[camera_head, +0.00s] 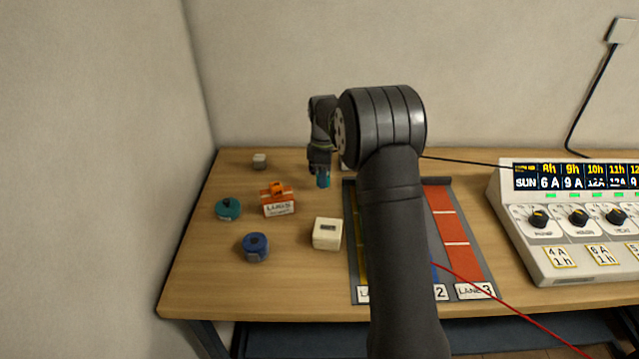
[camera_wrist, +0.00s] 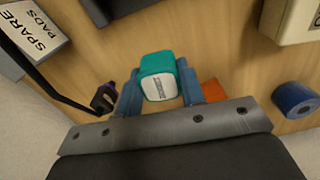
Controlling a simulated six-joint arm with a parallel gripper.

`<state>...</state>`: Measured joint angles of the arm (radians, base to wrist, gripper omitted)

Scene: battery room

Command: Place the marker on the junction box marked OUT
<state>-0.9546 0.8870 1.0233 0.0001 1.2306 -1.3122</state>
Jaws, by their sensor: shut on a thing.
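My gripper (camera_head: 323,182) hangs above the table, left of my forearm and behind the cream box. In the wrist view its blue fingers (camera_wrist: 160,92) are shut on a teal block (camera_wrist: 158,62) with a white labelled face. I cannot read that label or confirm that the block is the marker. A cream box (camera_head: 327,232) with a small dark label stands on the table beside the lane mat; I cannot read OUT on it. A cream box also shows at the upper right of the wrist view (camera_wrist: 286,18), partly cut off.
An orange-and-white box (camera_head: 278,205), a teal round thing (camera_head: 228,210), a blue roll (camera_head: 255,247) and a small grey thing (camera_head: 259,161) stand at left. The lane mat (camera_head: 460,238) is partly behind my arm. A control panel (camera_head: 575,265) and cables are at right.

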